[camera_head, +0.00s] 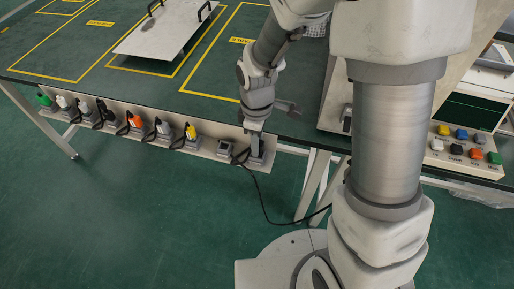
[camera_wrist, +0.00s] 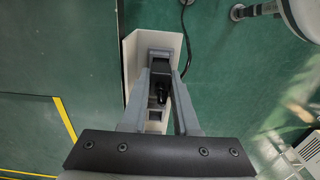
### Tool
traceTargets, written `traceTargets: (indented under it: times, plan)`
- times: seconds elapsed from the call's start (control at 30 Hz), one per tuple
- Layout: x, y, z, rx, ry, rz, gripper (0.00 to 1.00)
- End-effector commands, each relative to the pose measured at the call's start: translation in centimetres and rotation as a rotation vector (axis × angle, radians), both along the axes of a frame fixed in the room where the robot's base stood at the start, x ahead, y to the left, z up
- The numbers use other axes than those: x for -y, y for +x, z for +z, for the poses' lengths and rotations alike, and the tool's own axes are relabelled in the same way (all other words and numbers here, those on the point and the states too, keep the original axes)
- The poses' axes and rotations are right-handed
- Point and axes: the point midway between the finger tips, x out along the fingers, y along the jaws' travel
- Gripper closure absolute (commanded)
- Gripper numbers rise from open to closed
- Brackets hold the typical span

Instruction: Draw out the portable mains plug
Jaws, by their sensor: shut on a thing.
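The black mains plug (camera_wrist: 160,78) with its dark cable sits at the far right socket of the white strip along the table's front edge; in the wrist view it is between my fingers. My gripper (camera_head: 255,146) points down at that end of the strip and is shut on the plug, with one finger on each side (camera_wrist: 160,72). In the head view the plug is mostly hidden by my gripper. Whether its pins are in the socket cannot be told.
The strip (camera_head: 204,153) holds several other plugs with coloured tops. A dark cable (camera_head: 264,205) hangs below its right end. A white plate with handles (camera_head: 165,28) lies on the green table. A button panel (camera_head: 468,141) stands at right.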

Motion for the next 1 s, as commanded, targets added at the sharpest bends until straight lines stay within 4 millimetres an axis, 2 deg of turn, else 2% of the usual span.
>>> traceTargets:
  times: [1.0]
  plan:
    - [0.0,0.0,5.1,0.000,0.000,0.000,1.00]
